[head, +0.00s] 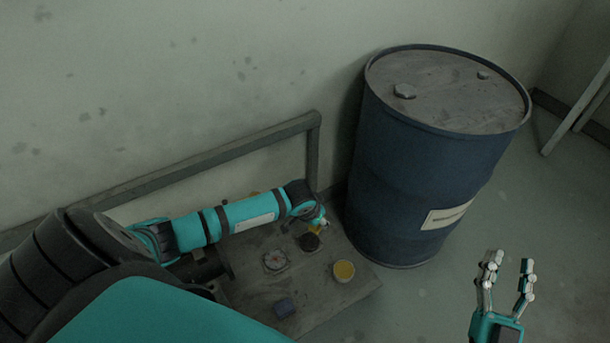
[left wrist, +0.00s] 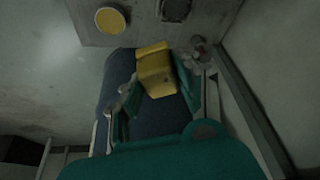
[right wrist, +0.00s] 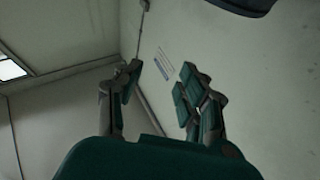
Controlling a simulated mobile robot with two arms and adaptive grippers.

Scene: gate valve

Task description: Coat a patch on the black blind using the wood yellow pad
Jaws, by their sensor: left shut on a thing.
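The black blind (head: 310,242) is a dark round piece on a low grey bench. My left gripper (head: 319,222) is shut on the yellow pad (head: 316,231), just behind and above the blind. In the left wrist view the yellow pad (left wrist: 155,68) is a block between the fingers. I cannot tell whether the pad touches the blind. A dark piece (left wrist: 175,9) at the top edge of that view may be the blind. A round pot with yellow content (head: 343,271) stands to the right and in front. My right gripper (head: 507,273) is open and empty, off the bench's right side.
A round metal piece (head: 275,260) and a small blue block (head: 286,307) are also on the bench (head: 315,298). A blue drum (head: 410,170) stands close behind and right of it. A rail (head: 215,160) runs along the wall. Floor at right is free.

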